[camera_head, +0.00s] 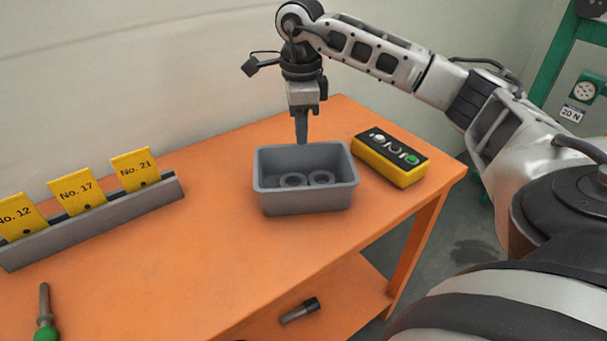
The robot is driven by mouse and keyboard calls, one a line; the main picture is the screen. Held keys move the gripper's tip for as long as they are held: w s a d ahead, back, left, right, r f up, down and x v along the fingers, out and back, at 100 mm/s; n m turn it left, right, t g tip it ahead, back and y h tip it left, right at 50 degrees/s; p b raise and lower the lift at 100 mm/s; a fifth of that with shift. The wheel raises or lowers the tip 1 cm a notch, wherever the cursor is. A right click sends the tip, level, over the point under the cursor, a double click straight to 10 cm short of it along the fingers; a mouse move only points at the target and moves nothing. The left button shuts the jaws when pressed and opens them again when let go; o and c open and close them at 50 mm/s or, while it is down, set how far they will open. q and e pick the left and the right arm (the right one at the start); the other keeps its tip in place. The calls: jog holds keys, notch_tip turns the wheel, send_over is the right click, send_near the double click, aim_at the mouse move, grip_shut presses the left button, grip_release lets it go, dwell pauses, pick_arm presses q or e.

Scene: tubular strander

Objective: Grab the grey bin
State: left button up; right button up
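The grey bin (305,201) stands upright on the orange table near its right end. It is open at the top, and two grey rings (307,179) lie inside on its floor. My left gripper is not in view.
A yellow and black box (390,158) with buttons sits close right of the bin. A grey rack (95,222) with yellow numbered cards stands at the left. A green-ended tool (46,318) lies front left. The orange table (190,270) is clear before the bin.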

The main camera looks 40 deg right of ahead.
aim_at(301, 159)
jog(key=shift+f, duration=3.5)
grip_shut()
jog(key=shift+r, duration=0.15)
